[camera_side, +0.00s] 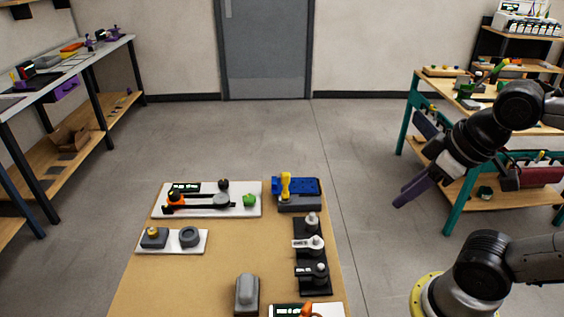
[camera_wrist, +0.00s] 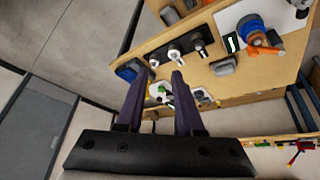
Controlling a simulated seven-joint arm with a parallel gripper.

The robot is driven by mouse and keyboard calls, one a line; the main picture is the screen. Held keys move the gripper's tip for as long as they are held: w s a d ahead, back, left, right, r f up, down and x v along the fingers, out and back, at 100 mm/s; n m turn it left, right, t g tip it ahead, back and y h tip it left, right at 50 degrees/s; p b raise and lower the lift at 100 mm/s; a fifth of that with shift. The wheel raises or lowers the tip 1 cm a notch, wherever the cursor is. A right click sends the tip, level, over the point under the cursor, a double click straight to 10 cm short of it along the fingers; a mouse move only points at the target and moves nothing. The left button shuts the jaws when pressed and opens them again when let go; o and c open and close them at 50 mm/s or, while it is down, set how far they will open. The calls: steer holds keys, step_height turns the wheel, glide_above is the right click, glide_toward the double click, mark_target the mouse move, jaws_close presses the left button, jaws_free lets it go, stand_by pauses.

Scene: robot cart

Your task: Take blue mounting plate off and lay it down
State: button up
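The blue mounting plate (camera_side: 309,186) sits on a grey block (camera_side: 300,206) at the far right corner of the wooden table. A yellow upright lever-like part (camera_side: 285,185) stands at its left side and covers some of it. In the wrist view a small blue patch (camera_wrist: 127,71), likely the plate, shows left of the fingers, partly hidden. My gripper (camera_side: 400,202) is in the air to the right of the table, well apart from the plate. Its two purple fingers (camera_wrist: 159,76) are spread with nothing held between them.
On the table (camera_side: 190,280) are a black strip with metal clamps (camera_side: 312,256), a white board with tools (camera_side: 210,207), a smaller white board (camera_side: 172,247) and a grey block (camera_side: 246,292). Bare wood shows at the table's middle and front left.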

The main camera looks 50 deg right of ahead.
steer(key=o, duration=0.5)
steer(key=r, duration=0.1)
steer(key=w+r+n, duration=0.1)
steer(key=r, duration=0.1)
steer(key=w+r+n, duration=0.1)
steer(key=r, duration=0.1)
steer(key=shift+w, duration=0.2)
steer(key=shift+c, duration=0.2)
steer(key=shift+o, duration=1.2)
steer(key=w+r+n, duration=0.1)
steer(key=w+r, duration=0.3)
steer(key=shift+w+n, duration=0.3)
steer(key=shift+n, duration=0.1)
steer(key=n+g, duration=0.4)
steer(key=g, duration=0.1)
glide_above(273, 180)
step_height(273, 180, down, 14)
steer(key=r, duration=0.1)
step_height(273, 180, down, 14)
steer(key=shift+f, duration=0.25)
steer(key=shift+r, duration=0.1)
jaws_close()
